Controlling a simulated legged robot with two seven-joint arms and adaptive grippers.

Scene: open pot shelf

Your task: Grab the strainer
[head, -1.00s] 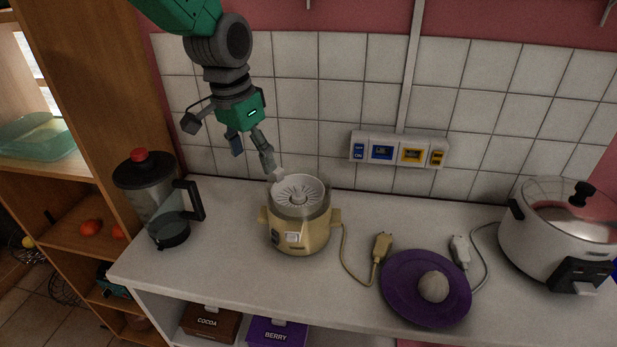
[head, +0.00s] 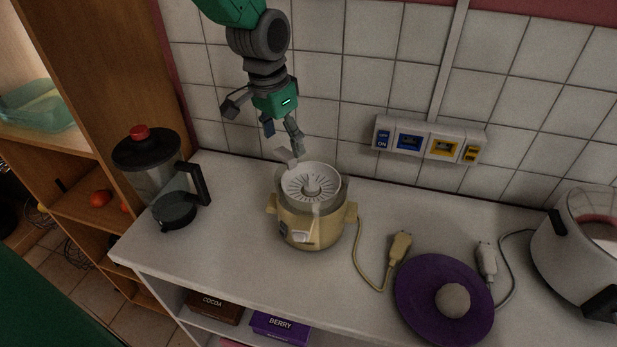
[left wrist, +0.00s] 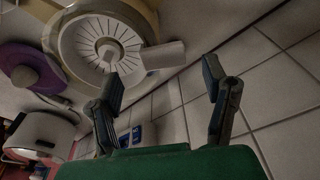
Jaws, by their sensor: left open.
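The strainer (head: 312,184) is a white slotted disc with a central knob, seated in the top of a cream juicer-like pot (head: 308,228). A pale tab (head: 287,156) sticks out at its back left. My left gripper (head: 283,140) hangs just above and behind that tab, fingers apart and empty. In the left wrist view the strainer (left wrist: 100,43) lies at the upper left, and its pale tab (left wrist: 163,55) points toward the space beyond the open left gripper (left wrist: 163,85). No contact with the tab is clear. My right gripper is not in view.
A jug with a red-knobbed lid (head: 158,178) stands to the left. A purple plate (head: 415,290) with a pale round thing, cords and a white cooker (head: 580,245) are on the right. The tiled wall with a socket panel (head: 428,140) is close behind the gripper.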

